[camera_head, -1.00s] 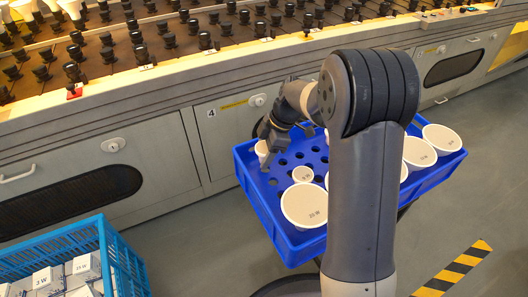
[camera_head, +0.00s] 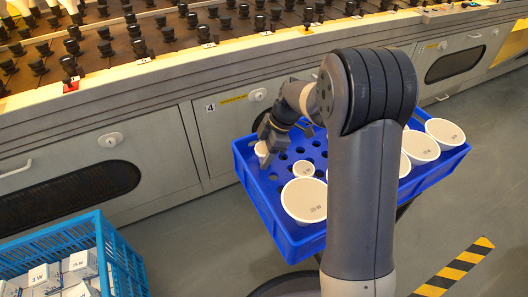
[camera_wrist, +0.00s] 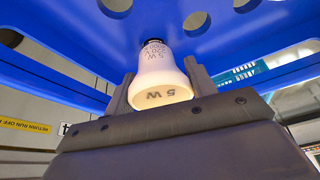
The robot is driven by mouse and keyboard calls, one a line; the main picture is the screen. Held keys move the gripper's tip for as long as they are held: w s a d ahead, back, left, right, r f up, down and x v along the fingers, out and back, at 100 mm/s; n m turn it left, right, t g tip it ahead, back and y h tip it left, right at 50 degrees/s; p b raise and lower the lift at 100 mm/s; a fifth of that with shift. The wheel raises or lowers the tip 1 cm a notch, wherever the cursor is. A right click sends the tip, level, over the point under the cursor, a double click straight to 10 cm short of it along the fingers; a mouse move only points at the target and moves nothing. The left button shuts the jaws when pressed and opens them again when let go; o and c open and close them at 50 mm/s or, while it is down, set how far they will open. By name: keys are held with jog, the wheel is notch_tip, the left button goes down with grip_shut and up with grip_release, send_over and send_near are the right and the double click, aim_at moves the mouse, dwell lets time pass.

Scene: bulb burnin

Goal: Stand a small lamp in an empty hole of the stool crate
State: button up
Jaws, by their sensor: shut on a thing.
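The blue stool crate (camera_head: 262,218) stands in front of the cabinets, with a top full of round holes. My gripper (camera_wrist: 160,88) is shut on a small white lamp (camera_wrist: 165,78) marked 5 W, one finger on each side. In the wrist view the lamp's wide face is toward the camera and its dark base points at the crate's blue surface. Whether the base is inside a hole cannot be told. In the head view my gripper and the lamp (camera_head: 262,149) are at the crate's far left corner. Another small lamp (camera_head: 303,169) stands near the middle.
Large white lamps (camera_head: 304,199) (camera_head: 420,147) (camera_head: 445,133) stand in the crate's front and right parts. My arm hides part of the crate. A light blue basket (camera_head: 60,240) of boxes is at lower left. A bench (camera_head: 150,100) with rows of dark sockets runs behind.

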jog(key=shift+f+b, duration=0.35)
jog(key=shift+f, duration=0.25)
jog(key=o, duration=1.1)
jog(key=shift+r, duration=0.1)
jog(key=shift+c, duration=0.2)
jog(key=p+v, duration=0.4)
jog(key=v, duration=0.6)
jog(key=shift+d+r, duration=0.2)
jog(key=shift+r, duration=0.1)
